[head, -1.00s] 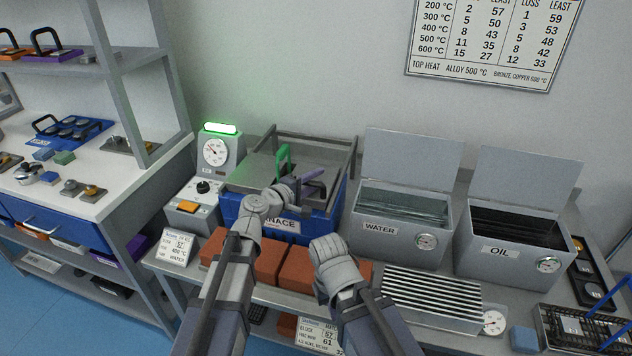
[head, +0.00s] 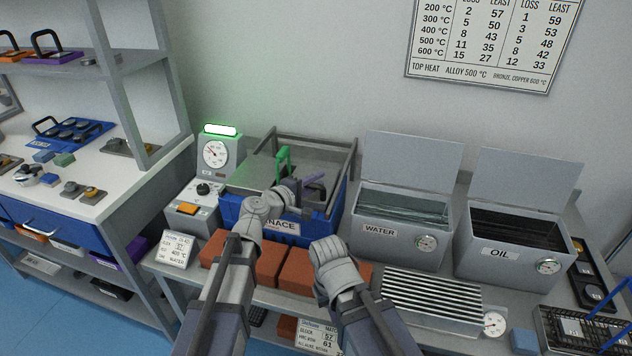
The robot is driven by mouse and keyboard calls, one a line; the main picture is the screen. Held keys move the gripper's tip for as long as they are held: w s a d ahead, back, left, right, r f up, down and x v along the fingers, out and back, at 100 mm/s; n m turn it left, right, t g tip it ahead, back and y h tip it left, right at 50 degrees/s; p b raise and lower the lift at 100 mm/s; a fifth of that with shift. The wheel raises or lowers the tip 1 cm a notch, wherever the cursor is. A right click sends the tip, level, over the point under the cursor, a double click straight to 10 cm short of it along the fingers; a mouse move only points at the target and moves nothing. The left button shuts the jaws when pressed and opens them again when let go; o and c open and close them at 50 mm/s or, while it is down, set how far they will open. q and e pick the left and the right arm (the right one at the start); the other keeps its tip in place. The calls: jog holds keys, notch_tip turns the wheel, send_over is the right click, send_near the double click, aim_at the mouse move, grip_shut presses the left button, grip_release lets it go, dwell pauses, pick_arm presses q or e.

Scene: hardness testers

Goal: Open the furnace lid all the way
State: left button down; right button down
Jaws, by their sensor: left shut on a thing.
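The blue furnace (head: 229,207) stands on the bench with its name label partly covered by my left arm. A green handle (head: 283,160) stands up from the lid. My left gripper (head: 313,190) is over the front half of the furnace, shut at the handle; the exact contact is hidden by the wrist. My right arm's wrist (head: 328,256) is in front of the bricks, and its fingers are hidden.
A controller with a dial gauge (head: 215,153) and a lit green lamp stands left of the furnace. The open water tank (head: 385,240) and oil tank (head: 505,260) stand to its right, lids raised. Orange bricks (head: 268,262) and a ribbed metal rack (head: 430,300) lie in front.

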dwell(0.9)
pick_arm(q)
jog(key=w+d, duration=0.1)
jog(key=w, duration=0.3)
jog(key=w+d, duration=0.1)
jog(key=w, duration=0.3)
jog(key=w+d, duration=0.1)
jog(key=w, duration=0.3)
jog(key=shift+d, duration=0.4)
jog(key=shift+s, duration=0.15)
jog(key=c, duration=1)
grip_release()
jog(key=shift+c, duration=0.2)
jog(key=shift+a, duration=0.1)
jog(key=shift+p+v, duration=0.7)
jog(key=shift+v, duration=3.2)
